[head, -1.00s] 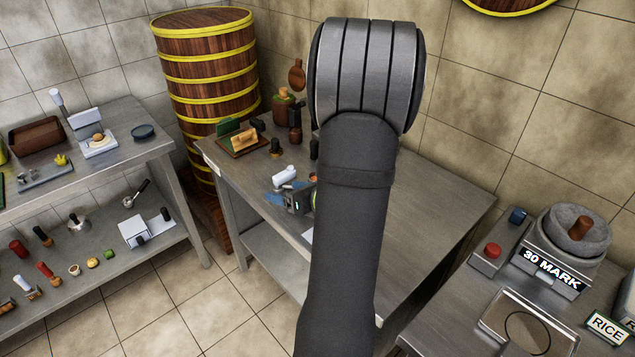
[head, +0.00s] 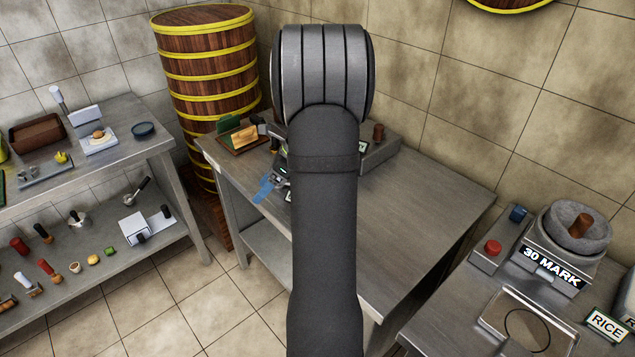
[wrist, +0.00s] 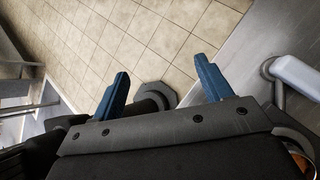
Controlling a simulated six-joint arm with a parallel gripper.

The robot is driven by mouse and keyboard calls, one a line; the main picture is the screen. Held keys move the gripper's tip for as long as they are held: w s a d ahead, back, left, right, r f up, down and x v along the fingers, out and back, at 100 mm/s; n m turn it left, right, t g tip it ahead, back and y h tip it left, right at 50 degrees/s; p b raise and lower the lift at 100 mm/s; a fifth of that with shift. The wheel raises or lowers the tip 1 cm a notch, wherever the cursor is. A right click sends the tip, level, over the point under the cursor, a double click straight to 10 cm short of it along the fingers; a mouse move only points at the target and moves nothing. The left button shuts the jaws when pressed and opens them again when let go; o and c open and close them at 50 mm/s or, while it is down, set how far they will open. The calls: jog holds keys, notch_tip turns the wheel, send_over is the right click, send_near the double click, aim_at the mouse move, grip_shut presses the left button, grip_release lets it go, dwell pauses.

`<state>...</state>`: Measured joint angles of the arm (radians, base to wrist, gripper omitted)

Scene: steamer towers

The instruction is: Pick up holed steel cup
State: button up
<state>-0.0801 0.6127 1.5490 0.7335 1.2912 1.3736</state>
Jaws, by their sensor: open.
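I cannot make out a holed steel cup for certain. A small steel cup-like piece with a dark handle (head: 78,219) sits on the lower left shelf. A steel scoop-like piece with a dark handle (head: 138,190) lies to its right. Both are too small to show holes. My gripper (wrist: 163,67) is open, its two blue fingers apart with nothing between them in the wrist view. Tiled floor shows beyond them. In the head view a blue finger (head: 264,188) shows at the left edge of the middle table, and my arm hides the rest.
The middle table (head: 420,200) is bare on its right side. A grey block with a brown knob (head: 378,132) stands at its back. A tall wooden steamer tower (head: 208,90) stands behind left. A white cylinder on a stand (wrist: 297,75) is right of my fingers.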

jog(key=w+d+r+t+h, duration=0.1)
jog(key=w+d+r+h, duration=0.2)
jog(key=w+r+h, duration=0.25)
jog(key=w+d+r+t+h, duration=0.2)
jog(key=w+d+r+h, duration=0.2)
jog(key=w+h, duration=0.25)
jog(key=shift+h, duration=0.3)
jog(key=x, duration=1.1)
jog(key=shift+s+a+f, duration=0.15)
jog(key=shift+s+f, duration=0.05)
jog(key=shift+f, duration=0.1)
jog(key=shift+w+a+x, duration=0.1)
jog(key=shift+x, duration=1.25)
jog(key=shift+w+a+x, duration=0.1)
jog(key=shift+x, duration=1.25)
jog(key=shift+c, duration=0.4)
